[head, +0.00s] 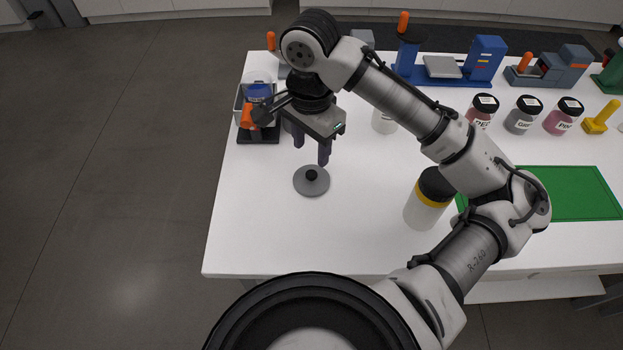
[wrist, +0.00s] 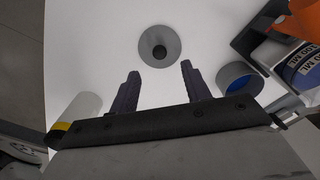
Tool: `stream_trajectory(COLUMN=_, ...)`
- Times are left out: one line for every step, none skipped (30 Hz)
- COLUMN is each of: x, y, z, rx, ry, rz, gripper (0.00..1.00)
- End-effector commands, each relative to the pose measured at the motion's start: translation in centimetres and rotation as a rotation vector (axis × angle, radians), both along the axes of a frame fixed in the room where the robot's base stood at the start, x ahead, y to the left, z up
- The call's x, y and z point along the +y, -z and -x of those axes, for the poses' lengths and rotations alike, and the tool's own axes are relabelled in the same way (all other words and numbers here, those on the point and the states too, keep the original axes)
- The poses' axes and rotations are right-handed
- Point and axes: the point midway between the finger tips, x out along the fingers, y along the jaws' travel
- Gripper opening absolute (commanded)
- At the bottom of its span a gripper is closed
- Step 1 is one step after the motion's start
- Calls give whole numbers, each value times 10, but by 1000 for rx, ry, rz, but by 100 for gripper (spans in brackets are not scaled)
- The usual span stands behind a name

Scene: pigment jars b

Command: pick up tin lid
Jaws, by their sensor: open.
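The tin lid (head: 318,187) is a flat grey disc with a black knob at its centre. It lies on the white table near the left side. In the wrist view the lid (wrist: 173,38) is beyond the fingertips, roughly midway between them. My gripper (head: 311,155) is open and empty, with its fingers pointing down above the table, near the lid and apart from it. Both fingers of my gripper (wrist: 159,68) show in the wrist view with a wide gap between them.
A white jar with a black cap and yellow band (head: 424,205) stands right of the lid. A black stand with blue and orange parts (head: 258,138) is at the left edge. Labelled jars (head: 523,115) and a green mat (head: 575,195) are to the right. Table around the lid is clear.

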Motion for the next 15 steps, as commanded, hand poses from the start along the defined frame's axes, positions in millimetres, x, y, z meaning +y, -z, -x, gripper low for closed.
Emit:
stream_trajectory(x=-1, y=8, z=0, rx=0, ry=2, rz=0, gripper=47)
stream_trajectory(x=-1, y=12, z=0, rx=1, ry=3, rz=1, gripper=47)
stream_trajectory(x=-1, y=16, z=0, rx=1, ry=2, rz=1, gripper=47)
stream_trajectory(x=-1, y=18, z=0, rx=0, ry=1, rz=0, gripper=47)
stream_trajectory(x=-1, y=20, z=0, rx=-1, ry=1, rz=1, gripper=47)
stream_trajectory(x=0, y=22, z=0, rx=-1, ry=0, rz=0, gripper=47)
stream_trajectory(x=-1, y=23, z=0, rx=-2, ry=0, rz=1, gripper=47)
stream_trajectory(x=-1, y=25, z=0, rx=-2, ry=0, rz=1, gripper=47)
stream_trajectory(x=-1, y=29, z=0, rx=-1, ry=0, rz=1, gripper=47)
stream_trajectory(x=-1, y=33, z=0, rx=0, ry=0, rz=1, gripper=47)
stream_trajectory(x=-1, y=37, z=1, rx=0, ry=1, rz=1, gripper=47)
stream_trajectory(x=-2, y=43, z=1, rx=0, ry=2, rz=1, gripper=47)
stream_trajectory(x=-2, y=48, z=1, rx=1, ry=2, rz=2, gripper=47)
stream_trajectory(x=-2, y=53, z=1, rx=0, ry=1, rz=1, gripper=47)
stream_trajectory(x=-2, y=59, z=1, rx=0, ry=1, rz=1, gripper=47)
